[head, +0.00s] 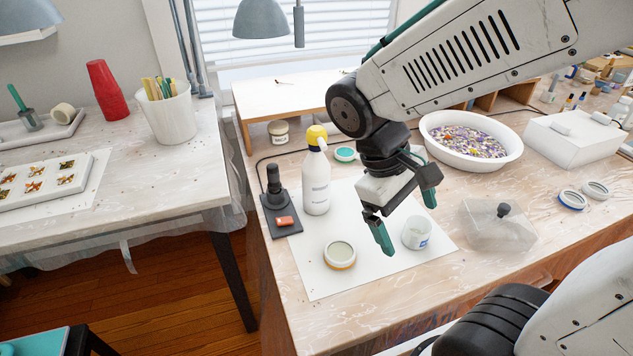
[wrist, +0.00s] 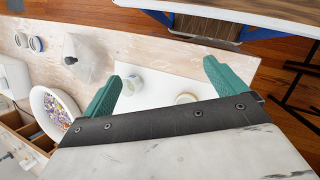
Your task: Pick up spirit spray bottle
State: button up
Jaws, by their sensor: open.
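The spray bottle (head: 316,182) is white with a yellow spray head and stands upright on the white sheet (head: 330,281) on the right-hand table. My gripper (head: 408,222) is open and empty. In the head view it hangs above the sheet, to the right of the bottle and apart from it. In the wrist view its two green fingers (wrist: 160,88) are spread wide. The bottle is not visible in the wrist view.
A small cup (head: 416,233) and a round lidded jar (head: 340,254) are near my gripper. A black stand (head: 281,219) is close left of the bottle. A clear cover (head: 498,227) and a bowl of flowers (head: 469,166) are to the right.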

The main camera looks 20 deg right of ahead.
jog(key=w+d+f+n+h, duration=0.2)
jog(key=w+f+n+h, duration=0.3)
jog(key=h, duration=0.1)
jog(key=n+t+h, duration=0.2)
jog(key=n+t, duration=1.5)
jog(key=n, duration=0.2)
send_near(311, 181)
jog(key=w+d, duration=0.2)
jog(key=d, duration=0.2)
jog(key=shift+w+f, duration=0.1)
jog(key=shift+w, duration=0.3)
jog(key=shift+w+y, duration=0.3)
jog(key=shift+w, duration=0.1)
jog(key=x, duration=0.7)
jog(key=shift+w+a, duration=0.15)
jog(key=shift+w, duration=0.15)
jog(key=shift+r, duration=0.2)
jog(key=c, duration=1.4)
